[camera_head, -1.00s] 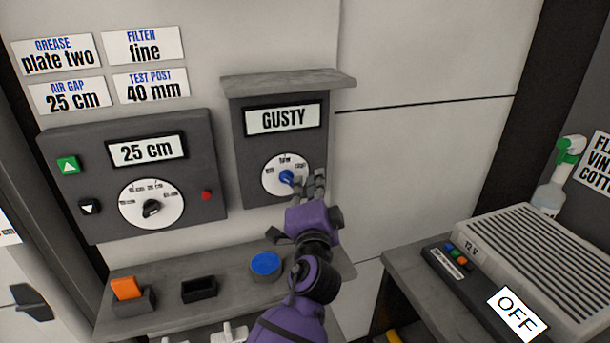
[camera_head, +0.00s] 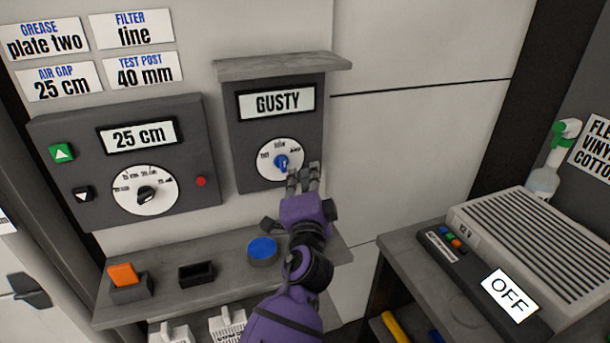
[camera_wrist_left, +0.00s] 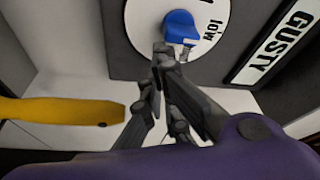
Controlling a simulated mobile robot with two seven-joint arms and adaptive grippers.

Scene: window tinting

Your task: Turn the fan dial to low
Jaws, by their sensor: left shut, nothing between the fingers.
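The fan dial is a white disc (camera_head: 293,150) with a blue knob (camera_head: 281,161) on a dark grey panel (camera_head: 232,140), under a display (camera_head: 276,103) reading GUSTY. In the left wrist view the blue knob (camera_wrist_left: 179,27) shows close up beside the printed word "low" (camera_wrist_left: 211,30). My left gripper (camera_head: 303,172) is shut and empty, just below and right of the knob. In the left wrist view its fingertips (camera_wrist_left: 163,55) are very near the knob; I cannot tell whether they touch. My right gripper is not in view.
A second panel with a dial (camera_head: 145,194) reads 25 cm at left. Below is a shelf (camera_head: 222,262) with an orange block (camera_head: 123,274), a black tray (camera_head: 197,275) and a blue disc (camera_head: 262,249). A grey unit marked OFF (camera_head: 510,296) stands at right.

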